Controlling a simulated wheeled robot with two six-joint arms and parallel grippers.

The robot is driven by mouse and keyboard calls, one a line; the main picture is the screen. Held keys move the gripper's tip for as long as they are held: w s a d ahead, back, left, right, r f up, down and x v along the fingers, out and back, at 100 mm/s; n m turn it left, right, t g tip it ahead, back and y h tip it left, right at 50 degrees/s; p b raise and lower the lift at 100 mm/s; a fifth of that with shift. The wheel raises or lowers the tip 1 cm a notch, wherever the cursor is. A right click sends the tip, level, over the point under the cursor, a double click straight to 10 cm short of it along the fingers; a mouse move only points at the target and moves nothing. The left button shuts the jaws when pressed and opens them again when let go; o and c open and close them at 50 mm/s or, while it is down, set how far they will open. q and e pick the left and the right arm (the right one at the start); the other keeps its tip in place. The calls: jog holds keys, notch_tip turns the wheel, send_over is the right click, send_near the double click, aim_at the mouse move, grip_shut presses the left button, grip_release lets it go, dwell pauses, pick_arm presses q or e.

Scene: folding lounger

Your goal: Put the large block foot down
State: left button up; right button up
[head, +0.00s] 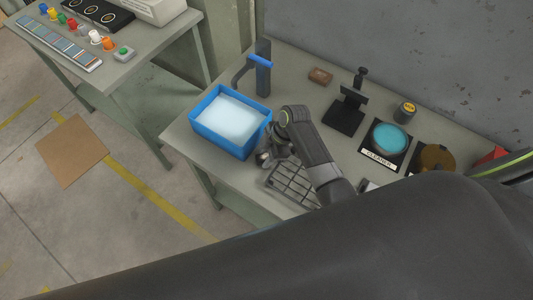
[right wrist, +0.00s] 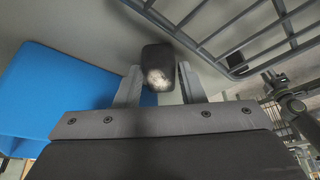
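A dark block with rounded edges and a pale, worn lower end, which looks like the large block foot (right wrist: 157,68), sits between the fingertips of my right gripper (right wrist: 160,80). The fingers look closed about it, with at most a thin gap on the right side. In the head view my right gripper (head: 266,157) points down at the bench, between the blue tub and the wire rack. The block cannot be made out there. Whether it touches the bench top is unclear. My left gripper is not in view.
The blue tub (head: 203,137) with pale contents stands close left of the right gripper. The wire rack (head: 292,184) lies close on the other side. A black stand (head: 345,114), teal dish (head: 390,137) and small tin (head: 405,112) are farther right. Bench (head: 305,105) behind is partly bare.

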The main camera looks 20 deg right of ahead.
jog(key=shift+o, duration=1.1)
jog(key=shift+r, duration=0.2)
jog(key=b+v, duration=0.1)
jog(key=v, duration=1.1)
jog(key=shift+f, duration=0.1)
